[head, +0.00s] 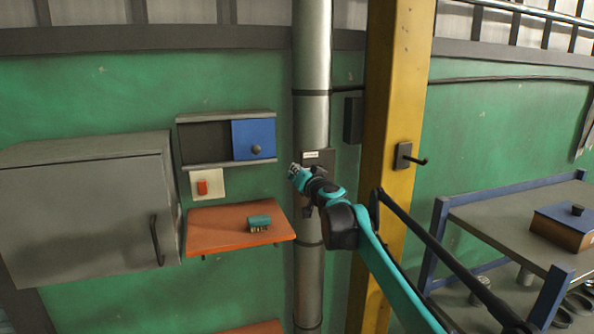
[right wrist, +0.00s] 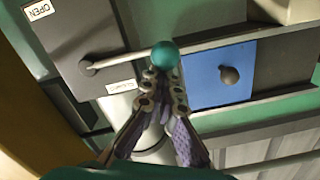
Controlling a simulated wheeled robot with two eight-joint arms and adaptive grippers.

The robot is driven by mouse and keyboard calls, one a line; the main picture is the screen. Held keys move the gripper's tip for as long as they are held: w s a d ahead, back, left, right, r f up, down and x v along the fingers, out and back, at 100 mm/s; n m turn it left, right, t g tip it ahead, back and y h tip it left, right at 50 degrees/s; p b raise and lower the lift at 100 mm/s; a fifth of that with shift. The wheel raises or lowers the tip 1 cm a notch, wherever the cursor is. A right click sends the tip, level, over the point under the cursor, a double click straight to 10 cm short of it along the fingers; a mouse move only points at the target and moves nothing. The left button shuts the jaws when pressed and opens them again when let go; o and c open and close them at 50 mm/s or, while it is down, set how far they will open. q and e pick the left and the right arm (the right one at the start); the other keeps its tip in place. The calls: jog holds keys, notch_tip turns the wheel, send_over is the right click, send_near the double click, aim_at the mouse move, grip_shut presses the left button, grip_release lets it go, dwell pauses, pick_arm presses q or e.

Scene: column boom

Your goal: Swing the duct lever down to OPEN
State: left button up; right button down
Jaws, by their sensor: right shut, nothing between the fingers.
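The duct (head: 311,60) is a grey vertical pipe in the head view, with a dark lever plate (head: 328,158) on it. In the right wrist view the plate (right wrist: 75,35) carries an OPEN label (right wrist: 38,10) and a second label (right wrist: 121,86) too small to read surely. The lever (right wrist: 125,57) is a thin rod from a pivot on the plate to a teal ball knob (right wrist: 165,55). My right gripper (head: 294,172) is shut and empty. In the wrist view its fingertips (right wrist: 164,82) are right by the knob; contact cannot be told. My left gripper is not in view.
A blue sliding panel (head: 253,139), a red switch (head: 202,187) and an orange shelf (head: 220,238) with a teal brush (head: 259,223) are left of the duct. A yellow column (head: 398,90) with a hook stands right. A grey cabinet (head: 85,210) is far left.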

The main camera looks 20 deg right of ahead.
jog(key=d+f+n+b, duration=0.4)
jog(key=f+n+b, duration=0.3)
jog(key=f+n, duration=0.4)
jog(key=shift+d+n+h, duration=0.15)
jog(key=shift+n+h, duration=0.15)
jog(key=shift+n, duration=0.6)
jog(key=shift+w, duration=0.1)
